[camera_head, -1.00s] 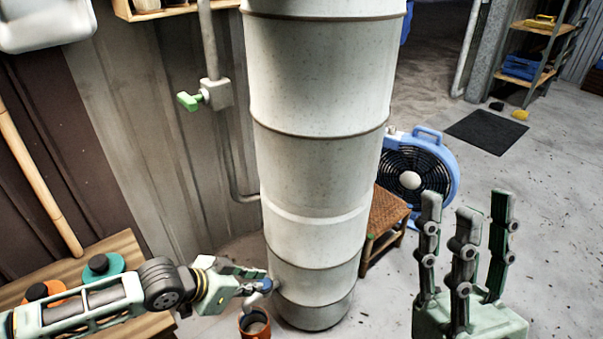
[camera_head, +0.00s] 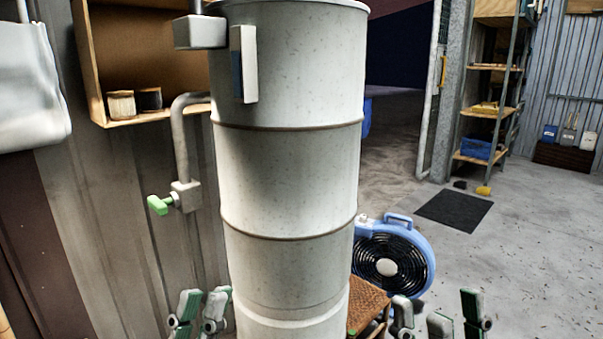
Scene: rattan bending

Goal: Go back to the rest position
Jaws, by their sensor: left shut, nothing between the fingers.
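My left gripper (camera_head: 202,302) shows at the bottom edge, left of the tall steam cylinder. Its grey-green fingertips point up, and it is shut with nothing in it. My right gripper (camera_head: 438,308) shows at the bottom edge, right of the cylinder. Its fingers point up, stand apart and hold nothing, so it is open. The palms and arms are below the picture. The tall pale speckled cylinder (camera_head: 290,170) stands upright between the grippers, with its base out of view.
A pipe with a green-handled valve (camera_head: 160,204) runs beside the cylinder on the left. A wooden wall shelf (camera_head: 150,50) holds small spools. A blue fan (camera_head: 392,262) and a woven stool (camera_head: 366,302) stand behind at right. Open floor (camera_head: 530,240) lies right, before a rack (camera_head: 488,105).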

